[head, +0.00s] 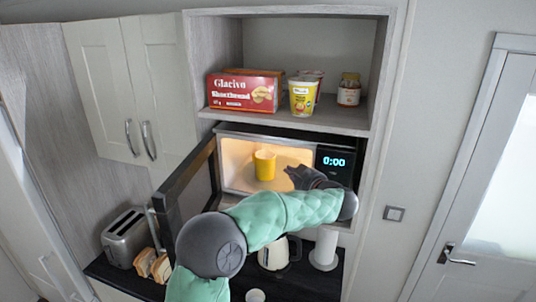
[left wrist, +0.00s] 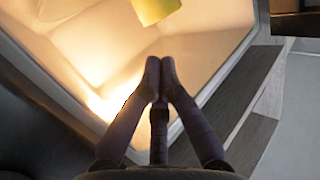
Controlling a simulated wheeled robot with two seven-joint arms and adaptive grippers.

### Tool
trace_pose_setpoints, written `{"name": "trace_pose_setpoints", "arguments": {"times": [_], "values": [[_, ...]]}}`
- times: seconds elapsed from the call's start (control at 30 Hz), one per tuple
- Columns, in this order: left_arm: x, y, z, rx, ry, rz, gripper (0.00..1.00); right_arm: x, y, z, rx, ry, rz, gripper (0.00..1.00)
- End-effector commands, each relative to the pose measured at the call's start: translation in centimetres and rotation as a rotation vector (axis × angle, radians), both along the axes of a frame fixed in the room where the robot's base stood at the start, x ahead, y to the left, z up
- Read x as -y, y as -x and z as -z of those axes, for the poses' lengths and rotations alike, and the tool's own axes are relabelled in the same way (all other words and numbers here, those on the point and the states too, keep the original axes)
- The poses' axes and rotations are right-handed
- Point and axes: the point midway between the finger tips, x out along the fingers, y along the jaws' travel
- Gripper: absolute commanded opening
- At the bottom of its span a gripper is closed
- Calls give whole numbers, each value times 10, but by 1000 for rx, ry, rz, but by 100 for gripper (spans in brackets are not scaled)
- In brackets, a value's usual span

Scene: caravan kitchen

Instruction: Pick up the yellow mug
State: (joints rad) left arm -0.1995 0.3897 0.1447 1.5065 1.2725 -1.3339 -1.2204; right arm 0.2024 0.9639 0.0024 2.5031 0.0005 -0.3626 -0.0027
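Part of the mug shows at the top edge of the left wrist view (left wrist: 156,8). My left gripper (head: 289,172) is at the microwave opening, to the right of the mug and apart from it. In the left wrist view its two fingers (left wrist: 160,68) meet at the tips with nothing between them. The mug lies beyond the fingertips. My right gripper is not in view.
The microwave door (head: 183,185) hangs open on the left. A shelf above holds a red shortbread box (head: 243,91), yellow cups (head: 302,98) and a jar (head: 349,89). Below, a toaster (head: 126,238), bread slices (head: 152,264), a kettle (head: 273,256) and a white holder (head: 324,250) occupy the counter.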

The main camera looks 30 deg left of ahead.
Motion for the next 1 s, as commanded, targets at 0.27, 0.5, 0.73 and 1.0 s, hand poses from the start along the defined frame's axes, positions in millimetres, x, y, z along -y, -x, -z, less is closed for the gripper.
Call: {"name": "trace_pose_setpoints", "arguments": {"times": [0.27,0.5,0.73,1.0], "values": [[-25,-15,0,-1,-1,-4,0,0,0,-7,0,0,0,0],[-64,-39,0,-1,-1,-3,0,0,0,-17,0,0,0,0],[-96,-59,0,0,0,-2,0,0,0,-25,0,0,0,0],[-103,-63,14,-1,-1,0,0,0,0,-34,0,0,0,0]]}}
